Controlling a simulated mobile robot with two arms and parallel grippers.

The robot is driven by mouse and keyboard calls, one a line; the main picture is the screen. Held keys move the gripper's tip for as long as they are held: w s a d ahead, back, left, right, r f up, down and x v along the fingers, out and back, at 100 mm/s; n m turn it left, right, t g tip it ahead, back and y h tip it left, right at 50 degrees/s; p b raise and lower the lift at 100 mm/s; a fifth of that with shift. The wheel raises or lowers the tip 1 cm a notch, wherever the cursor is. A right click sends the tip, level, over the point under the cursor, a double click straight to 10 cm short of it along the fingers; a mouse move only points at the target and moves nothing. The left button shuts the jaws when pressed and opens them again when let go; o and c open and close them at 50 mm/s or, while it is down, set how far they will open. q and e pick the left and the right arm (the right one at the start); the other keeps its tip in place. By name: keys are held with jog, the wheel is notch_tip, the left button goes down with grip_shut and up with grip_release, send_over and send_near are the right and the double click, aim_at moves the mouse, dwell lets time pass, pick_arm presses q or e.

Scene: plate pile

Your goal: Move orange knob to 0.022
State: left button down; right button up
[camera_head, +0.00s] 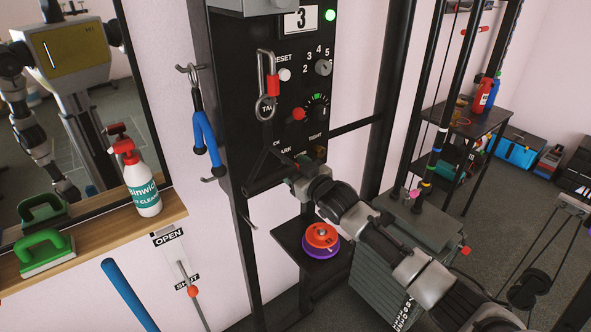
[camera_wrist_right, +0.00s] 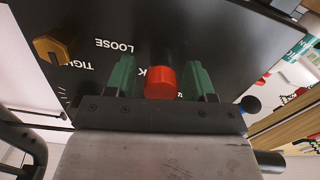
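In the right wrist view, an orange-red cylindrical knob (camera_wrist_right: 160,83) on a dark stem stands out from the black panel. My right gripper (camera_wrist_right: 162,82) is open, with one green finger on each side of the knob and gaps between. In the head view my right gripper (camera_head: 290,163) is at the panel's lower part, and I cannot make out this knob there. Another orange-red knob (camera_head: 299,114) sits on the dial lever above, and one (camera_head: 193,291) is on the OPEN/SHUT lever. My left gripper is not in view.
The black panel (camera_head: 236,60) carries a carabiner (camera_head: 268,85), a selector and a hex nut (camera_wrist_right: 52,46) near TIGHT. A small stand (camera_head: 290,229) holds an orange-and-purple stack below. A spray bottle (camera_head: 143,187) stands on the wooden shelf.

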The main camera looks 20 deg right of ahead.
jog(key=shift+w+a, duration=0.1)
jog(key=shift+s+d+f, duration=0.1)
jog(key=shift+s+d, duration=0.15)
jog(key=shift+s, duration=0.25)
jog(key=b+v, duration=0.1)
jog(key=v, duration=0.8)
jog(key=shift+s+b, duration=0.3)
jog(key=shift+s, duration=0.1)
